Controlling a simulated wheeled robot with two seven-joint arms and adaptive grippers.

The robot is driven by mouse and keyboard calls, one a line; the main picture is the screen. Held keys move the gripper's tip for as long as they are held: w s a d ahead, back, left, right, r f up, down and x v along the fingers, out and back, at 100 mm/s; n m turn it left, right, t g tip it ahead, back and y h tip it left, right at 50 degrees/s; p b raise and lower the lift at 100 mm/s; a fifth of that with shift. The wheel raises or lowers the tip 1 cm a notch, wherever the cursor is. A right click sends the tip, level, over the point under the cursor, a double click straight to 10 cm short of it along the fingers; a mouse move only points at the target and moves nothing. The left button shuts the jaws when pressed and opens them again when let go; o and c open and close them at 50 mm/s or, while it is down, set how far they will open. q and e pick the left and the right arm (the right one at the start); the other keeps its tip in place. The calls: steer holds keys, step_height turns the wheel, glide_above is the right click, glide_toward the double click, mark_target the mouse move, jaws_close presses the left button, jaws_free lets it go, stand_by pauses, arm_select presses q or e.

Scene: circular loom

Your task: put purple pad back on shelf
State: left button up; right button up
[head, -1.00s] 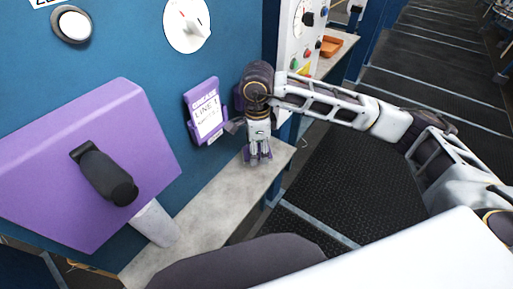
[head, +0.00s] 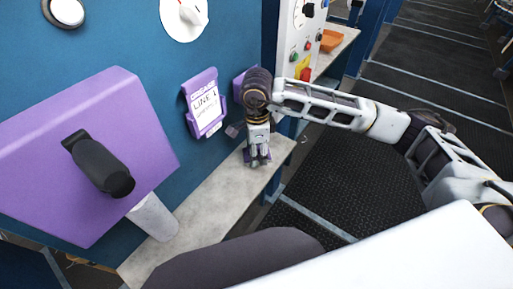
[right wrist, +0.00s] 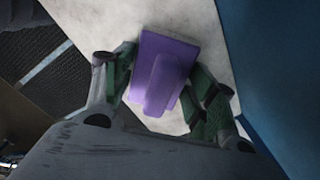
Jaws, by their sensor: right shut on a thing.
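The purple pad (right wrist: 165,72) is between the two green fingers of my right gripper (right wrist: 168,85) in the right wrist view. The gripper is shut on it, and the pale grey shelf (right wrist: 118,18) lies behind it. In the head view my right gripper (head: 258,158) points down at the right end of the shelf (head: 208,204). The pad is mostly hidden there by the fingers. I cannot tell whether the pad touches the shelf. My left gripper is not in view.
A large purple box (head: 60,150) with a black handle and a whitish cylinder (head: 153,217) are at left. An orange tray (head: 331,41) lies farther back. Dark floor is at right.

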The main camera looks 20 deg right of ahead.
steer(key=shift+f+b, duration=0.45)
steer(key=shift+f, duration=0.05)
stand_by(0.6)
steer(key=o, duration=1)
steer(key=shift+r, duration=3.8)
